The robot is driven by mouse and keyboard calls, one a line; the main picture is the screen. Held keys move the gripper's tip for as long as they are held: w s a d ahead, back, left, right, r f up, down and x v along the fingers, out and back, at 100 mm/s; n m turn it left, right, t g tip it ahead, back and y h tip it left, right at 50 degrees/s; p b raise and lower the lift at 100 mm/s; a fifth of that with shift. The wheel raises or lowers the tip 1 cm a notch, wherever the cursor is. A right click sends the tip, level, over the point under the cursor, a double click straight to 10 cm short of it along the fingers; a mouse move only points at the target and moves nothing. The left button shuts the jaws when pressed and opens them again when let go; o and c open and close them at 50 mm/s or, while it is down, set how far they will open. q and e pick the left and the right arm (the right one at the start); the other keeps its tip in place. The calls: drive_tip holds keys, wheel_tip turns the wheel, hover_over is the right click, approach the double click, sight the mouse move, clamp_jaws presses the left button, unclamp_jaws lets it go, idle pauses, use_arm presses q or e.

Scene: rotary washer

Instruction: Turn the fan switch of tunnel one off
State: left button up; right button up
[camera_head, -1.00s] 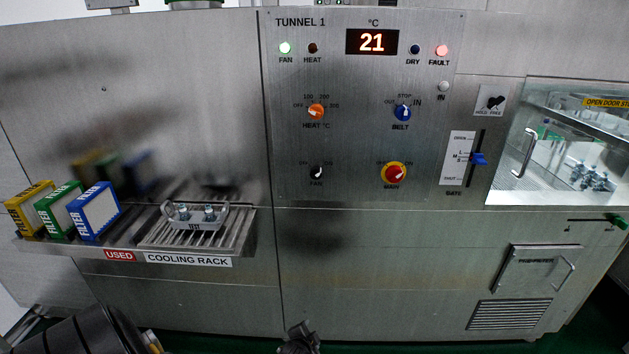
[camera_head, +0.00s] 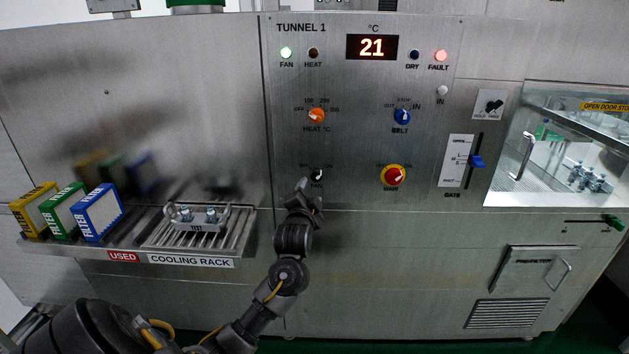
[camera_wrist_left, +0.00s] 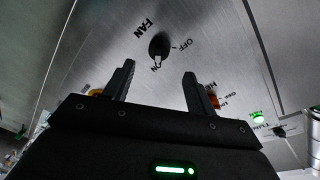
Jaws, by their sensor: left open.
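The black fan knob (camera_head: 317,174) sits low on the steel TUNNEL 1 panel, partly behind my left gripper in the head view. In the left wrist view the knob (camera_wrist_left: 158,46) shows whole, and its white mark points at the ON label. The green FAN lamp (camera_head: 286,53) is lit. My left gripper (camera_head: 308,190) is just in front of and below the knob. In the left wrist view its two fingers (camera_wrist_left: 160,69) are apart and empty, with the knob beyond and roughly between the tips. My right gripper is not in view.
The orange heat knob (camera_head: 316,116) is above the fan knob. The red and yellow main switch (camera_head: 393,175) is to its right, with the blue belt knob (camera_head: 402,116) higher. The cooling rack (camera_head: 190,241) juts out at the left, beside filter boxes (camera_head: 97,214).

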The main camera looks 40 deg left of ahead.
sight(315, 179)
use_arm(q)
drive_tip(key=p+x, duration=0.1)
drive_tip(key=x, duration=0.7)
drive_tip(key=c, duration=1)
